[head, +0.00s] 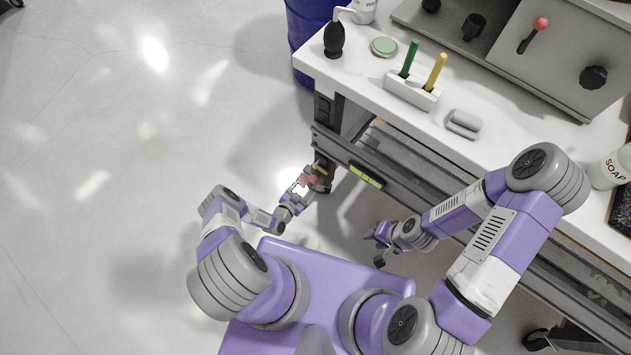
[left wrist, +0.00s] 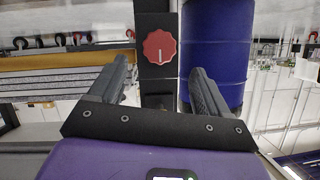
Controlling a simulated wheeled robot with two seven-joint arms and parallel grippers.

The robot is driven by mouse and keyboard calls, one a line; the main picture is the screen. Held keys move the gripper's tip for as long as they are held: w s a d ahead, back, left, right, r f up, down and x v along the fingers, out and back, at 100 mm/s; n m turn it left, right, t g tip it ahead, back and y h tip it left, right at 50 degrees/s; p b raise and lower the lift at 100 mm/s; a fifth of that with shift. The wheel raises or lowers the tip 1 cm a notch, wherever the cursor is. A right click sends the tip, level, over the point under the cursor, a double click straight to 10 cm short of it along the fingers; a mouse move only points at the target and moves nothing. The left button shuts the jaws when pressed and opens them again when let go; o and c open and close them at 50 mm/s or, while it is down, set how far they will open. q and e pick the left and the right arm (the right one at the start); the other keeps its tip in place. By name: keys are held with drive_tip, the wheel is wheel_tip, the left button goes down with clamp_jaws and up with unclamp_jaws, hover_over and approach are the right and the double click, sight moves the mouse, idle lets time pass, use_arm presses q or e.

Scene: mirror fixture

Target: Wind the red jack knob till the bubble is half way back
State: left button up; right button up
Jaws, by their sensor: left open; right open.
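The red jack knob (head: 312,180) is on the bench leg at the near left corner, partly hidden by my left gripper (head: 304,184) in the head view. In the left wrist view the knob (left wrist: 159,47) is a scalloped red disc with a white line, on a dark post. My left gripper (left wrist: 161,66) is open, its fingers either side of the knob in the picture; contact is not visible. A yellow-green level vial (head: 366,176) sits on the bench's front rail; its bubble is too small to place. My right gripper (head: 376,247) is open and empty, before the bench.
The white bench top (head: 350,73) holds a black blower bottle (head: 334,38), a green round tin (head: 384,46), a white holder (head: 412,92) with green and yellow sticks, and a soap bottle (head: 612,167). A blue drum (head: 304,40) stands behind the bench's left end. Floor at left is clear.

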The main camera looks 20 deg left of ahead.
sight(312, 181)
use_arm(q)
drive_tip(key=b+x, duration=0.2)
drive_tip(key=x, duration=0.3)
drive_tip(key=shift+w+d+f, duration=0.1)
drive_tip(key=shift+f, duration=0.1)
drive_tip(key=shift+w+d+f+b, duration=0.1)
drive_tip(key=shift+w+b, duration=0.2)
drive_tip(key=shift+w, duration=0.2)
drive_tip(key=c, duration=1)
drive_tip(key=shift+c, duration=0.2)
